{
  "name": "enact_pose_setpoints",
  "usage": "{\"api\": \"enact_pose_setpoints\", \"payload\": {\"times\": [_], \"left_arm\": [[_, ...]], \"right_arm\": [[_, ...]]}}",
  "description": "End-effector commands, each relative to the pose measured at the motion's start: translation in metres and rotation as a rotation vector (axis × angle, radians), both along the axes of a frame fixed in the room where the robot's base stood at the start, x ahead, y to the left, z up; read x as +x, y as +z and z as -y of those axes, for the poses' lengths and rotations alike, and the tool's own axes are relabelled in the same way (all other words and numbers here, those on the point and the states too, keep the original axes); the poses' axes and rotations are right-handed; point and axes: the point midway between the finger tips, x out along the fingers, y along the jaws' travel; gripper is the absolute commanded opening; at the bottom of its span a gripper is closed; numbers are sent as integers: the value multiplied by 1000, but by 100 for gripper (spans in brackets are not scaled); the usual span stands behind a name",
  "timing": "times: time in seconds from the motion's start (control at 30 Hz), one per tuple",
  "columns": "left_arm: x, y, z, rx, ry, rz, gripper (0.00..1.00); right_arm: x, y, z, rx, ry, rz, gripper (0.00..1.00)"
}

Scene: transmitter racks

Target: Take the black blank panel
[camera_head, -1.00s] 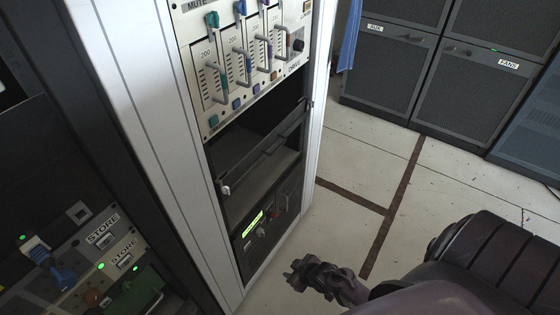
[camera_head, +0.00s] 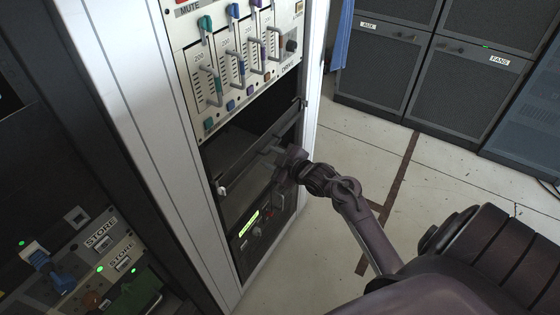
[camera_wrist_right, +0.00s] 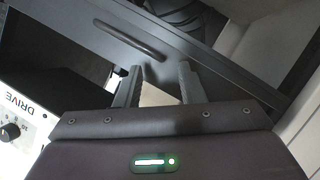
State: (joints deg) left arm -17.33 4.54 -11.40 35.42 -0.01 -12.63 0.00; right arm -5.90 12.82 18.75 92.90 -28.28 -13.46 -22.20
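The black blank panel (camera_head: 236,172) is in the tall rack, below the fader module and above the unit with the green display. In the right wrist view the dark panel (camera_wrist_right: 205,62) runs at a slant and carries a black bar handle (camera_wrist_right: 130,38). My right gripper (camera_head: 277,160) is in front of the panel's right part and hides some of it. In the right wrist view its two fingers (camera_wrist_right: 157,75) stand apart with nothing between them. The handle lies just beyond the fingertips; I cannot tell whether they touch the panel. My left gripper is not in view.
The fader module (camera_head: 240,65) with coloured levers sits above the panel, and the green-display unit (camera_head: 252,225) below. The rack's white side (camera_head: 150,130) stands to the left. Dark cabinets (camera_head: 465,80) stand at the back right. The pale floor (camera_head: 345,150) between is clear.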

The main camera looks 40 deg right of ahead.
Motion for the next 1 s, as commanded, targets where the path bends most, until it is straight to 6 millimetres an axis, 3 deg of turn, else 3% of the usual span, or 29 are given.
{"api": "enact_pose_setpoints", "payload": {"times": [0.2, 0.57, 0.87, 1.0], "left_arm": [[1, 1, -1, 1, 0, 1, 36], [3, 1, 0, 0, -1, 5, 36], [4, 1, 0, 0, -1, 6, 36], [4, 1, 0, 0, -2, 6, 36]], "right_arm": [[25, -8, -3, 3, -1, 0, 36], [31, -11, -4, 1, 0, -1, 36], [31, -11, -4, 1, 0, -2, 0], [31, -11, -4, 1, -1, -1, 0]]}}
